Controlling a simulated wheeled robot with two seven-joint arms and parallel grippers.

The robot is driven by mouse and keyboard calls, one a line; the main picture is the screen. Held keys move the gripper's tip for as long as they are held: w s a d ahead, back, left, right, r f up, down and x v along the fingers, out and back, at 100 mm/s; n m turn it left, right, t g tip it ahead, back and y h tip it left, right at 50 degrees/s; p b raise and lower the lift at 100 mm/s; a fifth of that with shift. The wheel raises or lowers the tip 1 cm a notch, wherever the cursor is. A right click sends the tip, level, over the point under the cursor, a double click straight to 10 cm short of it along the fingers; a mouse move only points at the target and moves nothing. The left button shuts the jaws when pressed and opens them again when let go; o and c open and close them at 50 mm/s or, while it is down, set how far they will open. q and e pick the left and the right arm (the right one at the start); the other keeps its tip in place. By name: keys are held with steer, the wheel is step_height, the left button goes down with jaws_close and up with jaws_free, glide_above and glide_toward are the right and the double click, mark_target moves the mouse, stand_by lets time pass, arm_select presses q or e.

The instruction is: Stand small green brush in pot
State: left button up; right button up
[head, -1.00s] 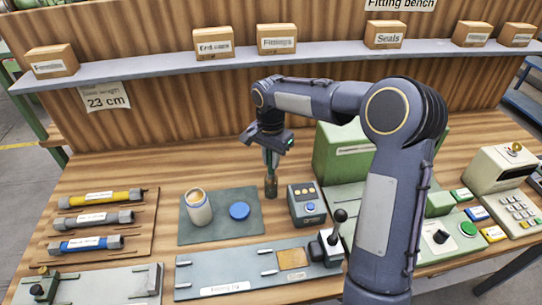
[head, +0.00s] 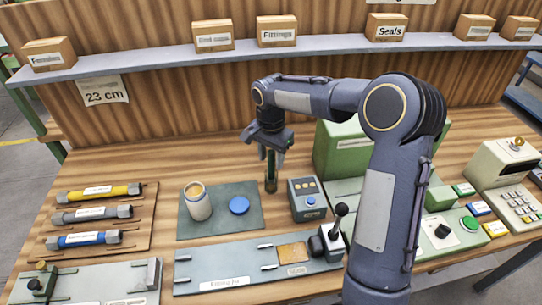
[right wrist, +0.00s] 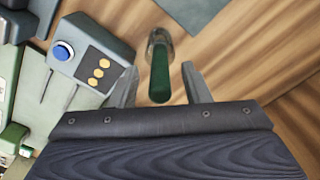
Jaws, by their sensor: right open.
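The small green brush (head: 271,180) stands upright on the bench, right of the dark mat, with its brown lower end down. In the right wrist view its green handle (right wrist: 160,82) points up toward me; a greyish rounded shape is around its far end, and I cannot tell what it is. My right gripper (head: 272,156) is open above and around the handle, one finger on each side, with gaps in the right wrist view (right wrist: 160,86). The pale pot (head: 198,205) with a tan top stands on the mat, left of the brush. My left gripper is out of view.
A blue disc (head: 239,205) lies on the dark mat (head: 220,227). A grey box with a blue button (head: 308,200) stands close to the right of the brush. A grey jig plate (head: 220,272) with a black-knobbed lever lies in front. The shelf (head: 150,64) runs behind.

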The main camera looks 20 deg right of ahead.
step_height(320, 180, up, 8)
steer(key=shift+f, duration=0.1)
stand_by(0.4)
stand_by(0.8)
